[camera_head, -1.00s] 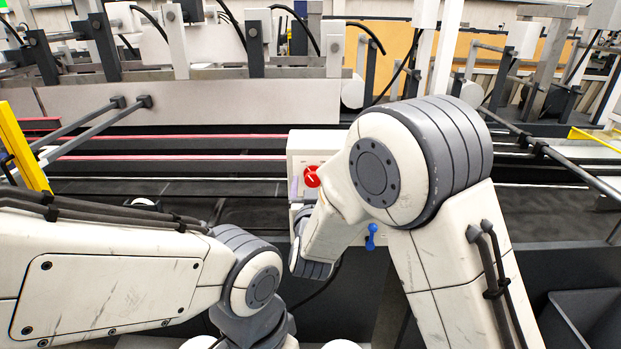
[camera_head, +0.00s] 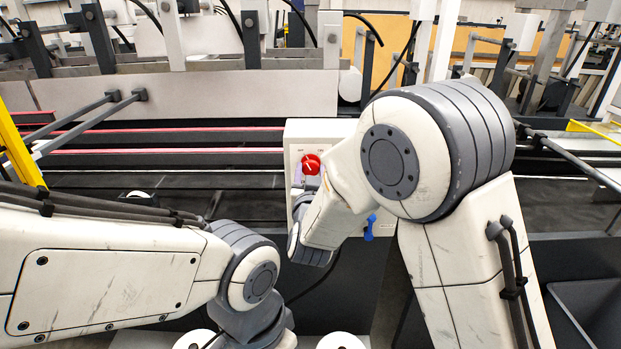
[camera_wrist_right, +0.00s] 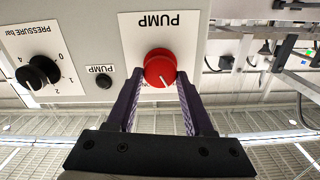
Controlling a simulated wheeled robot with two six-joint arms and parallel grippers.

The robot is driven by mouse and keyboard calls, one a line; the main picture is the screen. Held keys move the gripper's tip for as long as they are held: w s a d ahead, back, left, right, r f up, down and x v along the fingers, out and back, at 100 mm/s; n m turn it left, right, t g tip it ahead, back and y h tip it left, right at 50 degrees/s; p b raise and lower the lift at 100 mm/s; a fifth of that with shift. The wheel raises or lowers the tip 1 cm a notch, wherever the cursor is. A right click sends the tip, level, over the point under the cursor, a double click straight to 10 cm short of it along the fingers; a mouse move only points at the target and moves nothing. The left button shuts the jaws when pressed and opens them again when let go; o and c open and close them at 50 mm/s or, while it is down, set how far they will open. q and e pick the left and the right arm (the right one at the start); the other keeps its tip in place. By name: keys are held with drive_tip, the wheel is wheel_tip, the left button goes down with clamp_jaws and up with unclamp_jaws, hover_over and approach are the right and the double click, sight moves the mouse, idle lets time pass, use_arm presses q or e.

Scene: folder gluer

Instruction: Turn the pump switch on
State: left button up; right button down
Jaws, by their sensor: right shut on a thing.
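The pump switch is a round red knob (camera_head: 311,164) with a white mark, on the front of a pale control box (camera_head: 318,130) in the head view. In the right wrist view the red knob (camera_wrist_right: 159,68) sits on a white plate lettered PUMP, which appears upside down. My right gripper (camera_wrist_right: 159,78) has its two dark purple fingers on either side of the knob and is shut on it. In the head view my right forearm hides part of the box and most of this gripper. My left arm comes in from the left; its gripper is out of view.
A black pressure knob (camera_wrist_right: 38,74) and a small black pump button (camera_wrist_right: 103,81) share the panel. A blue-handled lever (camera_head: 369,227) hangs below the box. Machine rails and dark belts run behind. A dark bin (camera_head: 590,310) stands at lower right.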

drive_tip(key=m+b, duration=0.3)
drive_tip(key=b, duration=0.1)
drive_tip(key=m+b, duration=0.4)
drive_tip(key=b, duration=0.1)
drive_tip(key=m+b, duration=0.3)
drive_tip(key=b, duration=0.2)
drive_tip(key=shift+d+f, duration=0.1)
drive_tip(key=shift+f, duration=0.25)
drive_tip(key=shift+r+m+b, duration=0.1)
drive_tip(key=shift+m+b, duration=1)
drive_tip(key=shift+m, duration=0.2)
drive_tip(key=shift+c, duration=1.5)
unclamp_jaws()
drive_tip(key=shift+r, duration=0.1)
drive_tip(key=shift+s, duration=0.15)
drive_tip(key=s, duration=1)
drive_tip(key=shift+s, duration=0.15)
